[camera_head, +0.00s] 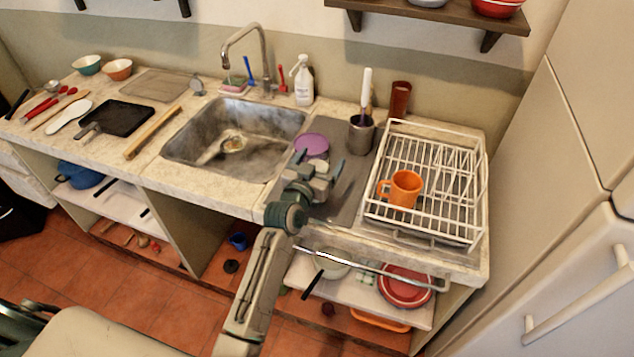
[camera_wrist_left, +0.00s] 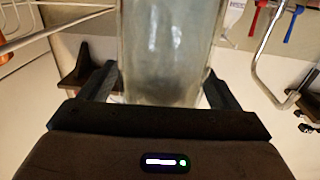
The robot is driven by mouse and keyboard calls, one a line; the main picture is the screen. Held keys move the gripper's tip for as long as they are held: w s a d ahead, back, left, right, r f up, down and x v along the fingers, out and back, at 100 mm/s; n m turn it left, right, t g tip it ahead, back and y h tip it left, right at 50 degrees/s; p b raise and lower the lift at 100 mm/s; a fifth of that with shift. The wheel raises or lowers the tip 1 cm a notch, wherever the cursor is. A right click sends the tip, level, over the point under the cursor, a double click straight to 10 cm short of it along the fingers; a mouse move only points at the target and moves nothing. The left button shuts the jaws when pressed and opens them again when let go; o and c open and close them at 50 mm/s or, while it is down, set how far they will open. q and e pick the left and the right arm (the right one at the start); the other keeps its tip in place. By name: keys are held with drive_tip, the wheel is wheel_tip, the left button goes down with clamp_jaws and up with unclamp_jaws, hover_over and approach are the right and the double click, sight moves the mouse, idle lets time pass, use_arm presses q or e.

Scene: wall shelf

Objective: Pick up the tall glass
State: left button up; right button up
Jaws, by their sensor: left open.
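A tall, clear, slightly bluish glass (camera_wrist_left: 170,45) fills the middle of the left wrist view. It stands between the two dark fingers of my left gripper (camera_wrist_left: 160,82). The jaws are open, with a finger at each side of the glass. I cannot tell whether either finger touches it. In the head view my left gripper (camera_head: 325,172) is over the counter, between the sink and the dish rack. The glass cannot be made out clearly there. My right gripper is not in view.
The white dish rack (camera_head: 448,237) holds an orange mug (camera_head: 404,188). A purple dish (camera_head: 312,145) lies just behind my left gripper. A metal utensil holder (camera_head: 361,138) stands behind, close by. The sink (camera_head: 185,150) is to the left. A rail (camera_head: 350,262) runs along the counter front.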

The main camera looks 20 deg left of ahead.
use_arm(q)
drive_tip(key=shift+c, duration=0.4)
drive_tip(key=shift+s, duration=0.1)
drive_tip(key=c, duration=1.4)
drive_tip(key=shift+c, duration=0.6)
drive_tip(key=shift+r, duration=0.15)
